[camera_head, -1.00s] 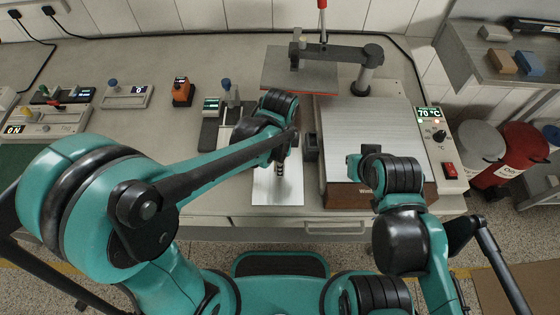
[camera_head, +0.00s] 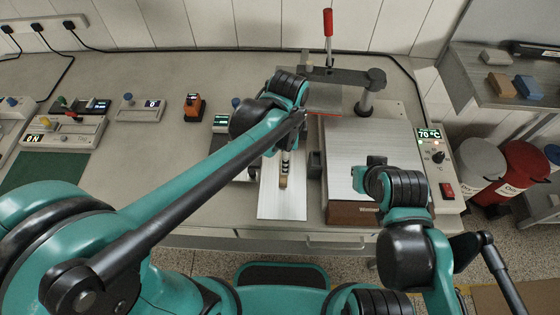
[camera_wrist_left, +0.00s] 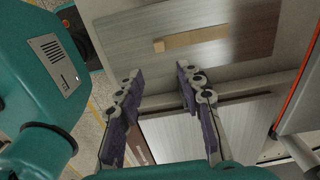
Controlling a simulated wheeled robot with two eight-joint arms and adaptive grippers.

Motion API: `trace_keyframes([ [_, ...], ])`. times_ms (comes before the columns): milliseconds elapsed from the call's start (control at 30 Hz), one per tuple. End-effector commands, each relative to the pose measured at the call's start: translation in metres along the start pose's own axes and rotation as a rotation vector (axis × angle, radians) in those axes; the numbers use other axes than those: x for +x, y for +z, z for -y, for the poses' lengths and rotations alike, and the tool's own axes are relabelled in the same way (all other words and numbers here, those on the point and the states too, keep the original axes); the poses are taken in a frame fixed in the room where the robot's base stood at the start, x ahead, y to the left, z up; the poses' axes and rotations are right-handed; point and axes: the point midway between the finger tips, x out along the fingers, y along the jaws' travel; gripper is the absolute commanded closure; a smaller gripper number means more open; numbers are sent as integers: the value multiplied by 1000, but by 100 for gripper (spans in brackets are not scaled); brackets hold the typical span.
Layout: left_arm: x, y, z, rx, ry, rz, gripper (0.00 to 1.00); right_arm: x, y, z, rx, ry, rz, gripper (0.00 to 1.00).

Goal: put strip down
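A thin beige strip (camera_wrist_left: 190,39) lies flat on a shiny metal sheet (camera_wrist_left: 115,40) in the left wrist view. In the head view, the near end of the strip (camera_head: 283,182) shows on the sheet (camera_head: 283,209); its far part is hidden by my left arm and hand. My left gripper (camera_wrist_left: 160,72) is open and empty, its fingertips apart from the strip. My right gripper (camera_head: 362,178) is over the near left part of the heated plate (camera_head: 370,140); its fingers cannot be made out.
The control panel (camera_head: 436,150) reads 70 °C at the plate's right. A press arm with a red-handled lever (camera_head: 328,25) stands behind. An orange device (camera_head: 194,106) and switch boxes (camera_head: 65,131) are at the left. Bins (camera_head: 515,168) stand at the right. Bench front between sheet and boxes is clear.

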Motion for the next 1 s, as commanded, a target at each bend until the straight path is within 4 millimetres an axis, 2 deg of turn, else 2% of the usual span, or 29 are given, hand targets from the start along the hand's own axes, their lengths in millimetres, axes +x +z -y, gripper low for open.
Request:
trace_keyframes([
  [167, -4, 2, 0, -10, -4, -2, 63, 0, 0, 0, 0, 0, 0, 100],
  [267, -8, 14, -2, -93, -32, -16, 63, 0, 0, 0, 0, 0, 0, 100],
  [367, -18, 41, -6, -291, -101, -54, 63, 0, 0, 0, 0, 0, 0, 100],
  [500, -31, 90, -19, -692, -234, -154, 63, 0, 0, 0, 0, 0, 0, 100],
  [700, -37, 146, -40, -1210, -398, -338, 63, 0, 0, 0, 0, 0, 0, 100],
  [833, -36, 167, -49, -1414, -460, -433, 63, 0, 0, 0, 0, 0, 0, 100],
  [1000, -35, 176, -52, -1515, -488, -487, 63, 0, 0, 0, 0, 0, 0, 100],
])
